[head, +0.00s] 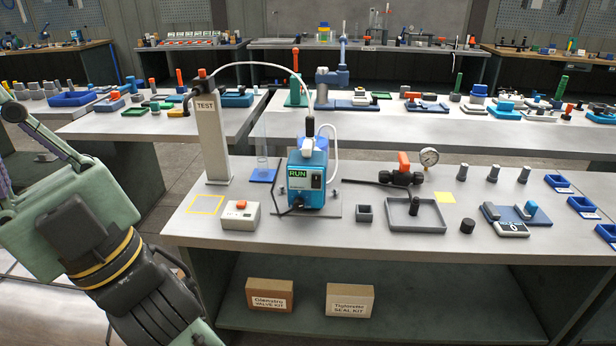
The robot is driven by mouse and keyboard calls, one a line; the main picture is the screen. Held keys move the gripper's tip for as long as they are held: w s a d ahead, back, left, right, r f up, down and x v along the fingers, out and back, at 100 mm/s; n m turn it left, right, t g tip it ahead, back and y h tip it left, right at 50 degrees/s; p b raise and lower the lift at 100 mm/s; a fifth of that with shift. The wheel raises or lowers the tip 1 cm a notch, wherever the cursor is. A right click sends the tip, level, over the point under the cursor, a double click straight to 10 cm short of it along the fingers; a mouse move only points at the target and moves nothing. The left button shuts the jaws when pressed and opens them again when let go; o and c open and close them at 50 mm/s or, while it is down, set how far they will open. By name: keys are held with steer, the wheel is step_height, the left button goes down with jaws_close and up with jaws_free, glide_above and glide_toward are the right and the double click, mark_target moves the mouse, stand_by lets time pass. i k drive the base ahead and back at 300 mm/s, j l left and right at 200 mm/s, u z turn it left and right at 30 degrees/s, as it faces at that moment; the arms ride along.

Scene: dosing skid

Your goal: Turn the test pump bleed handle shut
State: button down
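A blue dosing pump (308,178) with a green RUN display stands upright on a plate in the middle of the near bench. To its right lies a black fitting (397,178) with an orange handle (404,161), a long black bar to its left and a round gauge (429,157) at its right end. It looks like the test pump, but no label shows. I cannot tell for sure which part is the bleed handle, or how far it is turned. My arm is at the lower left, apart from the bench fittings. My gripper's fingers do not show.
A grey post (211,137) marked TEST carries a valve and white hose to the pump. A grey box with an orange knob (240,214), a grey tray (399,225) and small black cylinders stand on the bench. The front strip of the bench is mostly clear.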

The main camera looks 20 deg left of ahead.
mark_target(307, 144)
steer(key=j, duration=0.8)
steer(key=k+j, duration=0.1)
steer(key=j, duration=0.7)
steer(key=z, duration=0.05)
